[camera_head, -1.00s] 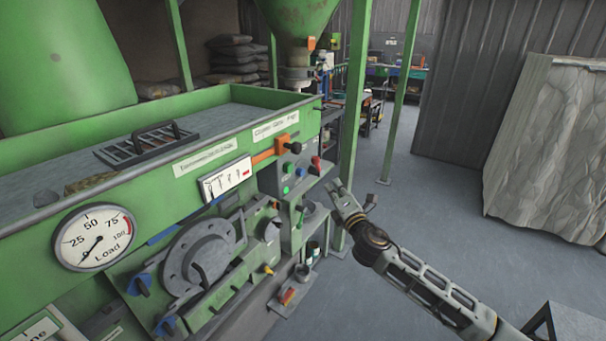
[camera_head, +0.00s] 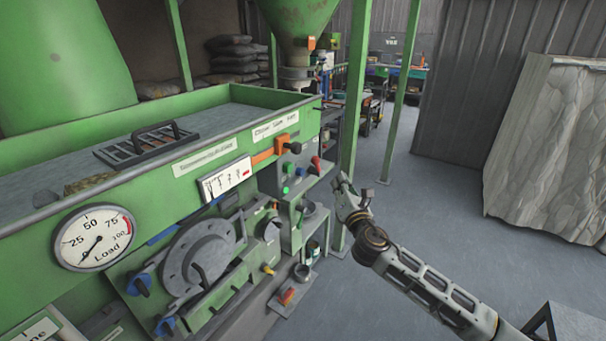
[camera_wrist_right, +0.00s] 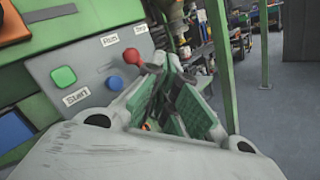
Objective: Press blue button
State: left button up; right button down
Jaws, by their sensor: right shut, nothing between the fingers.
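The blue button (camera_head: 300,172) is a small round knob on the grey control panel of the green machine in the head view. In the right wrist view the blue button (camera_wrist_right: 114,84) sits between a green square button and a red knob. My right gripper (camera_head: 343,180) is to the right of the panel, apart from it, and shut with nothing in it. In the right wrist view my right gripper (camera_wrist_right: 160,105) shows its fingers just right of the blue button. My left gripper is not in view.
A green button (camera_head: 286,190) and a red knob (camera_head: 316,163) flank the blue button. An orange lever (camera_head: 281,146) sticks out above the panel. A green post (camera_head: 354,100) stands behind my right gripper.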

aim_at(299, 171)
jog(key=shift+a, duration=0.1)
jog(key=w+a+b, duration=0.1)
jog(key=w+a, duration=0.4)
jog(key=a, duration=0.2)
dwell(0.8)
jog(key=shift+w+a, duration=0.5)
jog(key=shift+a, duration=0.1)
dwell(2.7)
jog(key=shift+w+a+b, duration=0.3)
jog(key=shift+w+a, duration=0.05)
jog(key=shift+a, duration=0.15)
dwell(1.0)
jog(key=shift+s+d, duration=0.1)
jog(key=shift+d, duration=0.05)
dwell(0.4)
jog(key=shift+s+d+p, duration=0.45)
jog(key=shift+s+d, duration=0.25)
jog(key=shift+d, duration=0.25)
